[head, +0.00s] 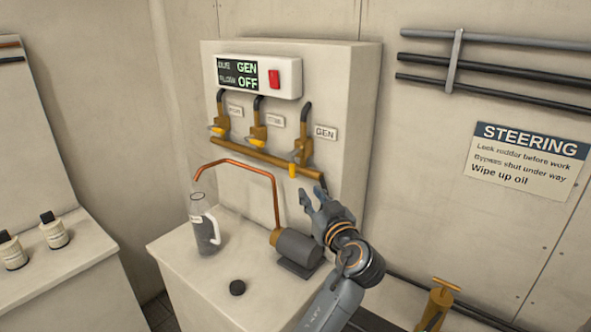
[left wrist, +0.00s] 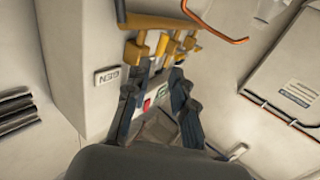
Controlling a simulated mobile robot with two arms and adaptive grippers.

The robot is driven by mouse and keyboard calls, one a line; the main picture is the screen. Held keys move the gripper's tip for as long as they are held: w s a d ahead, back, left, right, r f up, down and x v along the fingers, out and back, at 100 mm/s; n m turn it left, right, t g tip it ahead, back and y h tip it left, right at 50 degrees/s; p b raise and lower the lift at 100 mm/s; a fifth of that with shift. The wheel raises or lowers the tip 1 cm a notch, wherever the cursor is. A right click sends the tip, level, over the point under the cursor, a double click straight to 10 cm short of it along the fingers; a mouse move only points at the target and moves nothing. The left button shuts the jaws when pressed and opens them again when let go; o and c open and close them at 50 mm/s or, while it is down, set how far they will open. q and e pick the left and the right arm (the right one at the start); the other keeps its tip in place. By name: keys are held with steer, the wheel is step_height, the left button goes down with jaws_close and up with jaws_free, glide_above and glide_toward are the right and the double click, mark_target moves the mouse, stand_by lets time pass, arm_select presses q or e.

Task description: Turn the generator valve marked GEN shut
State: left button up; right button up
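The GEN valve (head: 304,148) is the rightmost of three brass valves on the white panel, beside its GEN label (head: 326,133). Its yellow handle (head: 293,169) points downward, along the pipe; the other two handles point sideways. My left gripper (head: 315,194) is open and empty, below and slightly right of the GEN valve, apart from it. In the left wrist view, the picture is turned over: the GEN label (left wrist: 106,77) and GEN valve (left wrist: 135,52) show beyond the open fingers of my left gripper (left wrist: 154,78). My right gripper is not in view.
A display box (head: 258,76) with a red switch reads GEN and OFF. A copper pipe (head: 240,167) bends over a clear jug (head: 204,225) on the bench. A grey motor (head: 297,248) sits below my left gripper. A black cap (head: 237,287) lies in front.

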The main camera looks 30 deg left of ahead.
mark_target(294, 173)
arm_select(q)
steer(key=p+x, duration=0.5)
steer(key=x, duration=0.7)
steer(key=shift+w+a+r, duration=0.15)
steer(key=shift+a, duration=0.25)
steer(key=shift+w+a, duration=0.3)
steer(key=shift+a, duration=0.05)
jaws_close()
